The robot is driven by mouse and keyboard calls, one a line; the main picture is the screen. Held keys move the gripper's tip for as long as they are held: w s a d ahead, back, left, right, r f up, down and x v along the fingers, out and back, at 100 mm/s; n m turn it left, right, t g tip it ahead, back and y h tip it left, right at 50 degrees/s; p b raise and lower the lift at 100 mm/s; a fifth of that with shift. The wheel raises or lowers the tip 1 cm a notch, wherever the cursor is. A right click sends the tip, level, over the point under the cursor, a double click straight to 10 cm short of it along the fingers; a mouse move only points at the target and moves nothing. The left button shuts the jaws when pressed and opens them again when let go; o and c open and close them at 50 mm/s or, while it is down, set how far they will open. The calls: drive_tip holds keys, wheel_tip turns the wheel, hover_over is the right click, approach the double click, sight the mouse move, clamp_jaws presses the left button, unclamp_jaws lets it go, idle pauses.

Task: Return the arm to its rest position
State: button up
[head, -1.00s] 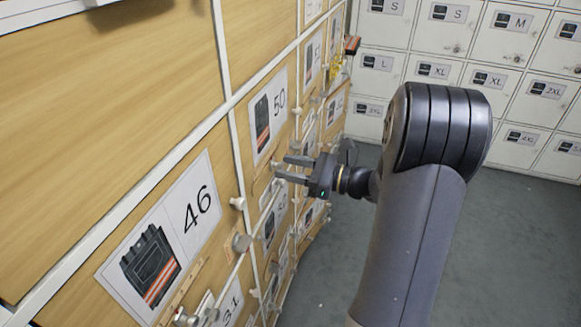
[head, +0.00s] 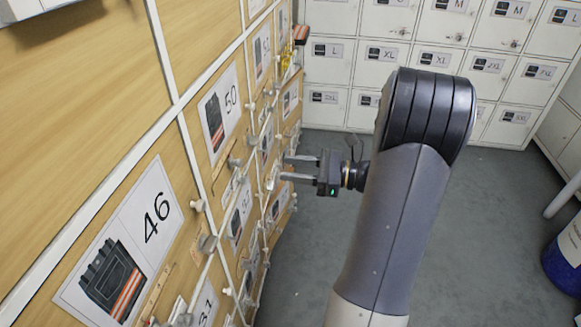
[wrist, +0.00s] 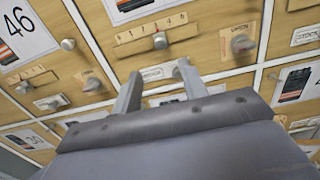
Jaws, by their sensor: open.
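My gripper (head: 300,168) is open in the head view, with its two fingers pointing left toward the wooden locker front (head: 110,130). In the wrist view my gripper (wrist: 158,82) shows two spread fingers with nothing between them. Behind them are wooden drawer fronts with round knobs (wrist: 160,41). Whether the fingertips touch the locker front cannot be told; in the head view they appear close to it. My arm is bent, its elbow high at the right of the head view.
White lockers (head: 385,65) line the back. A blue drum (head: 565,262) stands at the right edge. Grey floor (head: 300,275) is free between.

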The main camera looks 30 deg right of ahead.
sight(240, 165)
drive_tip(key=b+x, duration=0.1)
drive_tip(key=x, duration=1)
drive_tip(key=shift+s, duration=0.15)
drive_tip(key=shift+s+a, duration=0.15)
drive_tip(key=shift+s, duration=0.1)
